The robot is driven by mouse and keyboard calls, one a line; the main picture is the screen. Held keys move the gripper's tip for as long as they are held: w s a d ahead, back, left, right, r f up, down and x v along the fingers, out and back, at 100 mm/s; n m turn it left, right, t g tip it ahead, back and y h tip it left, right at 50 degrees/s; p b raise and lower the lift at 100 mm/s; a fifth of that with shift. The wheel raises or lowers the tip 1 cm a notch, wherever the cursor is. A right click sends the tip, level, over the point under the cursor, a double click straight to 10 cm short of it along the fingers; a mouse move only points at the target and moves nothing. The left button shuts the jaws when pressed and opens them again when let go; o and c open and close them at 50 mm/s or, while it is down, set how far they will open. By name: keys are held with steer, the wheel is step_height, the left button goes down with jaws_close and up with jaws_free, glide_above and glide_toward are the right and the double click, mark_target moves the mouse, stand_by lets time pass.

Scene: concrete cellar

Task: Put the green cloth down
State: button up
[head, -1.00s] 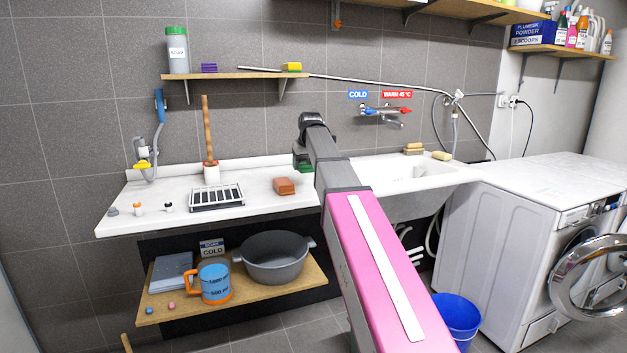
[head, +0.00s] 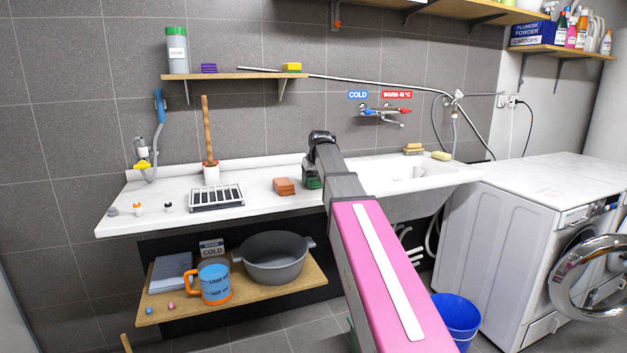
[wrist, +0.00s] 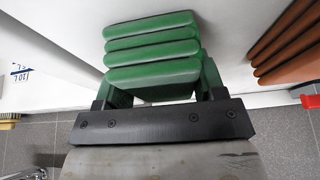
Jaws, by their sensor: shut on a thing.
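The green cloth (wrist: 152,50) is a folded stack of several layers, seen close up in the wrist view. My gripper (wrist: 155,85) is shut on it, with a finger at each side. In the head view the green cloth (head: 313,179) shows as a small dark green patch beside my arm, over the white counter near the sink's left edge. My arm hides most of my gripper there. I cannot tell whether the cloth touches the counter.
A folded brown cloth (head: 284,186) lies on the counter just left of the green one.

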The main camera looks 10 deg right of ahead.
steer(key=shift+f, duration=0.25)
steer(key=shift+s+f, duration=0.15)
steer(key=shift+f, duration=0.1)
steer(key=o, duration=0.7)
steer(key=shift+s+f, duration=0.1)
steer(key=shift+o, duration=0.2)
steer(key=shift+r, duration=0.45)
steer(key=shift+o, duration=0.6)
steer(key=v, duration=1.2)
steer(key=shift+w+r, duration=0.25)
steer(key=shift+w, duration=0.1)
